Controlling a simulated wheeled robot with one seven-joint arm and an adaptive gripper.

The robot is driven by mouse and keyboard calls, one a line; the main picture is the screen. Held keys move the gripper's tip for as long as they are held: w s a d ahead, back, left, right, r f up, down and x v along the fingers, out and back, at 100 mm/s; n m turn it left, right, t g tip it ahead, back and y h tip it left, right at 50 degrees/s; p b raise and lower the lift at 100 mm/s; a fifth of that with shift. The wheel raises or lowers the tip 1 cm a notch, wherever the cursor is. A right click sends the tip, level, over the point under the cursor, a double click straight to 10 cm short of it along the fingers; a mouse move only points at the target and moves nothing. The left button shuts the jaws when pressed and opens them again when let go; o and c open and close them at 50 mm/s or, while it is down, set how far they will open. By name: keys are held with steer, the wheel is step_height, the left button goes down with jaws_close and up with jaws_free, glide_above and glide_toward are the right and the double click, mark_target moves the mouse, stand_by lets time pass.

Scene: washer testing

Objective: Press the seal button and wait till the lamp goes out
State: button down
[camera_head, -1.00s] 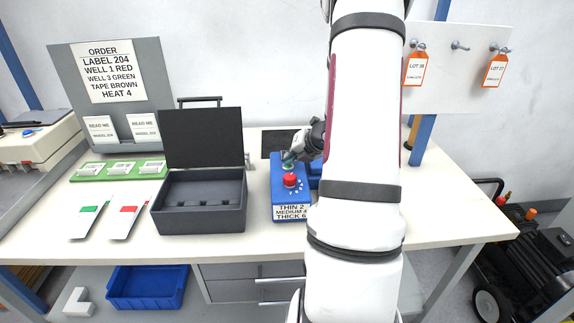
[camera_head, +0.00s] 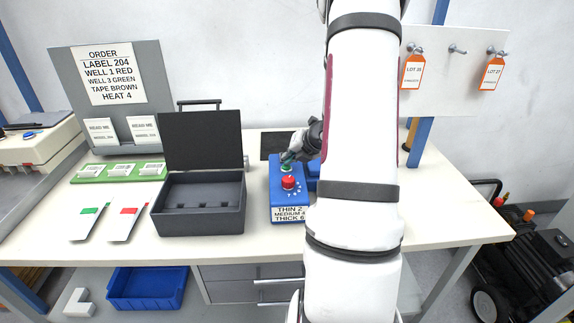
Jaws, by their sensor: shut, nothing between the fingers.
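The blue sealer box (camera_head: 277,202) stands on the table right of the dark case. On its top is a red knob (camera_head: 288,183) with a ring of white marks, and behind it a green round part (camera_head: 286,168), which looks like the button or lamp. My gripper (camera_head: 287,159) is shut and empty, its tips at the green part, touching or just over it. The fingertips cover some of it, so I cannot tell whether it is lit. A label reading THIN 2, MEDIUM 4, THICK 6 (camera_head: 289,214) is on the box's front.
An open dark case (camera_head: 200,222) stands left of the box. Two white cards, with green (camera_head: 89,211) and red (camera_head: 128,211) marks, lie farther left. An order board (camera_head: 108,75) stands behind. Lot tags (camera_head: 412,72) hang at right. My arm hides the table right of the box.

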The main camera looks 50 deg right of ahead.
steer(key=shift+r+p, duration=2.1)
steer(key=shift+r, duration=0.65)
